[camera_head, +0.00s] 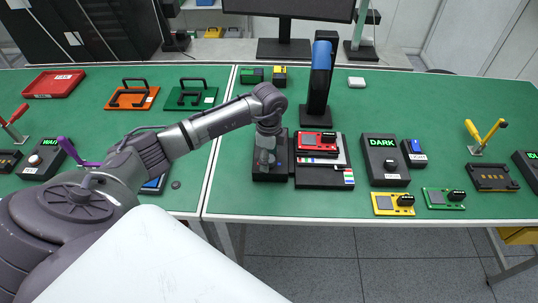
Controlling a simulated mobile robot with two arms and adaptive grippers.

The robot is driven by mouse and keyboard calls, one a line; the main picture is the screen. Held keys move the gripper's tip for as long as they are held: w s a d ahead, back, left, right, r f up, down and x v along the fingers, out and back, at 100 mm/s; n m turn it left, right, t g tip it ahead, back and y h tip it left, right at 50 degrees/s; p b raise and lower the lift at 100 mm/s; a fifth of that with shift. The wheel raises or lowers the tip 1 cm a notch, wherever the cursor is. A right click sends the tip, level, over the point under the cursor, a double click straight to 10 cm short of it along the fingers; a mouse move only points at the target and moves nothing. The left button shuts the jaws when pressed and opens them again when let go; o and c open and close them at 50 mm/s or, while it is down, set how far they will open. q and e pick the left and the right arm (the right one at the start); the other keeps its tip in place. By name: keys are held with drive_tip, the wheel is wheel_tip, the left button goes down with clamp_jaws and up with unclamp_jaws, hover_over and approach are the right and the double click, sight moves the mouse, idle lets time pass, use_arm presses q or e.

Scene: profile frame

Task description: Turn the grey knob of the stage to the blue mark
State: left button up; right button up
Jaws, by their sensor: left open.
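My left gripper (264,162) comes down from above onto a black block (284,174) at the near middle of the green table. This block appears to be part of the stage. The gripper is open and its fingers are low over the block. I cannot make out the grey knob; the gripper and wrist cover much of the block there. A black plate (320,182) sits directly right of the block, with small coloured marks near its right end. The marks are too small to tell which is the blue one. My right gripper is not in view.
A red device (318,143) is on the black plate. A blue-and-black upright instrument (320,75) stands behind it. A black DARK box (385,160) stands to the right. Yellow (384,203) and green (436,198) meters lie near the front edge.

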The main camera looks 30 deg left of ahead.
use_arm(q)
drive_tip(key=c, duration=1.1)
drive_tip(key=shift+c, duration=0.2)
